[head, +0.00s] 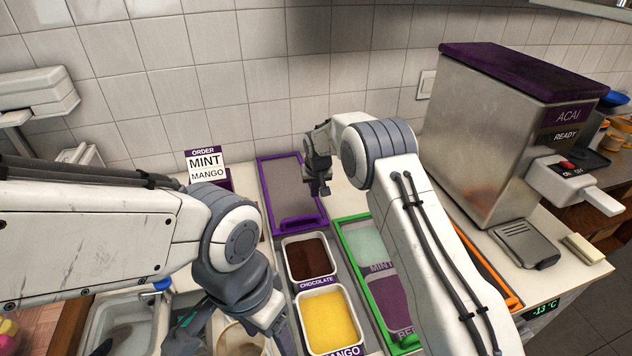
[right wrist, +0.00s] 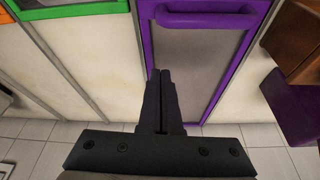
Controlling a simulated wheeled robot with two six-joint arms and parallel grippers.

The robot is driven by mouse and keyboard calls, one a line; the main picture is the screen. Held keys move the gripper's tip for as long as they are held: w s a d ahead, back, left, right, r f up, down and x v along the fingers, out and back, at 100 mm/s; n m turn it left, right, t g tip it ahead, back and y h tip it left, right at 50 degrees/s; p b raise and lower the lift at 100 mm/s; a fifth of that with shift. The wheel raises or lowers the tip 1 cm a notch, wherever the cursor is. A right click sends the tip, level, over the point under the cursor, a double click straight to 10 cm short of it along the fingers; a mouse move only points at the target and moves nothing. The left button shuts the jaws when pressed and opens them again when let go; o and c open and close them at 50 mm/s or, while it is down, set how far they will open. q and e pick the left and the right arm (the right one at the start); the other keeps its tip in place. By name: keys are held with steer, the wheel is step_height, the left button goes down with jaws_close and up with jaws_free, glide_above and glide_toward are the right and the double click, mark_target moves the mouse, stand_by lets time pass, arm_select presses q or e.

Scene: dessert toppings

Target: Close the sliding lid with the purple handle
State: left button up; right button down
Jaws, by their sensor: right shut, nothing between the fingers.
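The sliding lid (head: 285,185) is a grey panel in a purple frame at the back of the counter, with its purple handle (head: 301,222) at the front end. In the right wrist view the handle (right wrist: 210,19) lies at the top. In front of the lid, the chocolate tub (head: 308,259) and the mango tub (head: 329,320) are uncovered. My right gripper (head: 318,190) is shut and empty above the lid's right edge, behind the handle and apart from it. My left gripper (head: 240,325) is low at the front; its fingers are partly hidden.
A green-framed section (head: 345,238) with mint and another topping lies to the right, partly behind my right arm. Beyond it is an orange-framed edge (head: 497,280). The acai machine (head: 490,130) stands back right. An order sign (head: 206,165) stands left of the lid, by the tiled wall.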

mark_target(315, 211)
steer(key=x, duration=0.2)
steer(key=shift+w+f+p, duration=0.1)
steer(key=shift+f+p, duration=0.2)
steer(key=shift+f, duration=0.3)
steer(key=shift+s+f+p, duration=0.15)
steer(key=shift+s+p, duration=0.8)
steer(key=shift+s, duration=0.25)
steer(key=shift+s+f+p, duration=0.15)
steer(key=shift+s+p, duration=0.15)
steer(key=shift+s, duration=0.35)
steer(key=shift+f, duration=0.1)
steer(key=shift+d, duration=0.15)
